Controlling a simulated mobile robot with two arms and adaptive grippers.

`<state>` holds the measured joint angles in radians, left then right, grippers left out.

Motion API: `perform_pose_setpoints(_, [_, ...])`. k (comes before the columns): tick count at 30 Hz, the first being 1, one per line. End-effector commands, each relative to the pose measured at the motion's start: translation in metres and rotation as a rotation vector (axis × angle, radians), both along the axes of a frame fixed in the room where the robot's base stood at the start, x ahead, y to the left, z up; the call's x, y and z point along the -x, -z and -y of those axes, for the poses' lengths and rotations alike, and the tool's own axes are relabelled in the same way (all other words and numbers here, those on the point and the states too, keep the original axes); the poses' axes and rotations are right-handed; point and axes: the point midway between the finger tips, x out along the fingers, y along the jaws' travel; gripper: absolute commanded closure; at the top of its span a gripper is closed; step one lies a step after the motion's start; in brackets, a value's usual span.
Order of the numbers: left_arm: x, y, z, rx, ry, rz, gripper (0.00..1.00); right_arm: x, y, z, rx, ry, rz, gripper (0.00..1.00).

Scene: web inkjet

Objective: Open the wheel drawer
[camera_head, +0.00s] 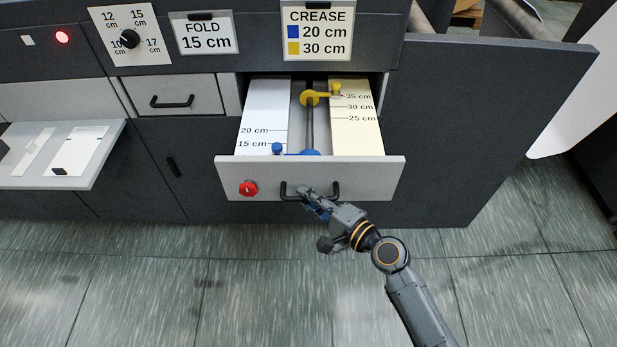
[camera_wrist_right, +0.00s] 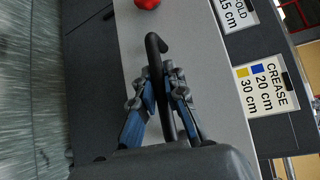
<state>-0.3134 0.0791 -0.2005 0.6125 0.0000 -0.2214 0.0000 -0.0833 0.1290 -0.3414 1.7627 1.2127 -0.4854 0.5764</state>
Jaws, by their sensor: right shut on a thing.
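The wheel drawer (camera_head: 270,180) stands pulled out of the dark machine in the head view, with a light grey front. Inside it are a rod (camera_head: 309,128), a yellow wheel (camera_head: 309,98), a blue wheel (camera_head: 309,153) partly hidden by the front, and two scales marked in cm. My right gripper (camera_head: 306,193) is shut on the drawer's black handle (camera_head: 287,189). The right wrist view shows the handle (camera_wrist_right: 155,48) between the two fingers (camera_wrist_right: 163,95). My left gripper is not in view.
A red knob (camera_head: 248,188) sits on the drawer front, left of the handle. A shut drawer (camera_head: 168,97) and a pale shelf (camera_head: 100,178) are to the left. FOLD (camera_head: 204,34) and CREASE (camera_head: 317,30) signs hang above. The floor in front is clear.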

Motion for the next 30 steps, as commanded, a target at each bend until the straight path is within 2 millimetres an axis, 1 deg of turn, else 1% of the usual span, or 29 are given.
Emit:
perform_pose_setpoints(1, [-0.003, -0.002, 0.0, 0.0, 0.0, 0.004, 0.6, 0.016, -0.001, 0.0, 0.0, -0.002, -0.002, 1.0])
perform_pose_setpoints(6, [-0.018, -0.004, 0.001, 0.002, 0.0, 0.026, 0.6, 0.055, -0.001, 0.0, -0.001, -0.001, -0.001, 1.0])
perform_pose_setpoints(9, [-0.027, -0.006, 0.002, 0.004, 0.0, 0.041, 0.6, 0.073, 0.0, 0.0, 0.0, 0.0, 0.0, 1.0])
perform_pose_setpoints(12, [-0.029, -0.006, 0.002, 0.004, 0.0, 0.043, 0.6, 0.085, -0.001, 0.0, -0.001, -0.001, 0.001, 1.0])
perform_pose_setpoints(15, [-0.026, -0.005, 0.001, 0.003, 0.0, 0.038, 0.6, 0.093, -0.001, 0.001, -0.001, 0.001, 0.001, 1.0])
perform_pose_setpoints(18, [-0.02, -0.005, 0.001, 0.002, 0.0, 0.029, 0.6, 0.097, -0.001, 0.001, -0.001, 0.002, 0.003, 1.0])
perform_pose_setpoints(23, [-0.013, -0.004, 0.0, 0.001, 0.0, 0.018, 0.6, 0.098, -0.001, 0.001, 0.0, 0.002, 0.004, 1.0])
perform_pose_setpoints(29, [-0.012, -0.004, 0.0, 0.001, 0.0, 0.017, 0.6, 0.097, -0.001, 0.001, -0.001, 0.003, 0.004, 1.0])
perform_pose_setpoints(30, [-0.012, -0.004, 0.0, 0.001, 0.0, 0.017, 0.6, 0.097, -0.002, 0.001, 0.0, 0.003, 0.005, 0.82])
